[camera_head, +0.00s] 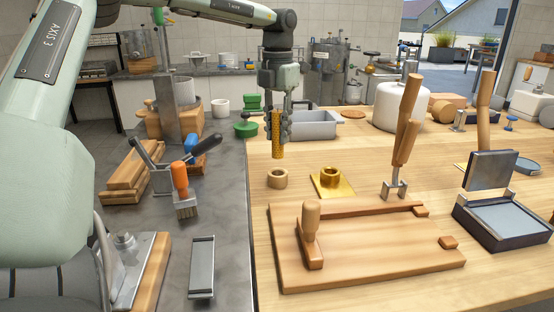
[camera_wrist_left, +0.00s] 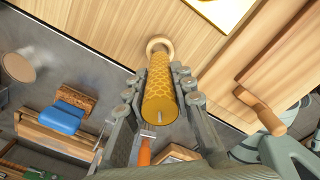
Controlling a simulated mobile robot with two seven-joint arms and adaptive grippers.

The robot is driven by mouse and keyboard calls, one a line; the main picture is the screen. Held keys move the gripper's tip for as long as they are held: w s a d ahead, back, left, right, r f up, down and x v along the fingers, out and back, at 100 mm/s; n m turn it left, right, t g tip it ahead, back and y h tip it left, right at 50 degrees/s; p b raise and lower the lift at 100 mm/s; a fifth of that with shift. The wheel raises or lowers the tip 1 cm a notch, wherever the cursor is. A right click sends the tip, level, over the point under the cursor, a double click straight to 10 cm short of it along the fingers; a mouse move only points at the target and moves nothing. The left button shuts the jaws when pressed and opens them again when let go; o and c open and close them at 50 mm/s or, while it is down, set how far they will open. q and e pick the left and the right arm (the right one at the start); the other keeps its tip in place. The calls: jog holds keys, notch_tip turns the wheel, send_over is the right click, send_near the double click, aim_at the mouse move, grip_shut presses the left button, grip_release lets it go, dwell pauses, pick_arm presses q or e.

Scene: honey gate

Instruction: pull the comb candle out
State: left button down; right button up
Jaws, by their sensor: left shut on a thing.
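The comb candle (camera_head: 277,136) is a golden cylinder with a honeycomb pattern. It hangs upright in the head view, its lower end clear above the wooden ring holder (camera_head: 277,179) on the table. My left gripper (camera_head: 278,124) is shut on the candle's upper part from above. In the left wrist view the candle (camera_wrist_left: 159,92) sits between the two fingers, its wick end towards the camera, and the ring (camera_wrist_left: 159,45) shows just beyond its far end. My right gripper is in neither view.
A gold socket on a square plate (camera_head: 331,178) stands right of the ring. A wooden board (camera_head: 370,250) with a handle is in front. A grey tray (camera_head: 315,124) and green containers (camera_head: 246,129) stand behind. An orange-handled brush (camera_head: 181,185) is on the grey counter at left.

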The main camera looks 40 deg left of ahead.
aim_at(278, 111)
pick_arm(q)
jog(key=shift+r, duration=2.85)
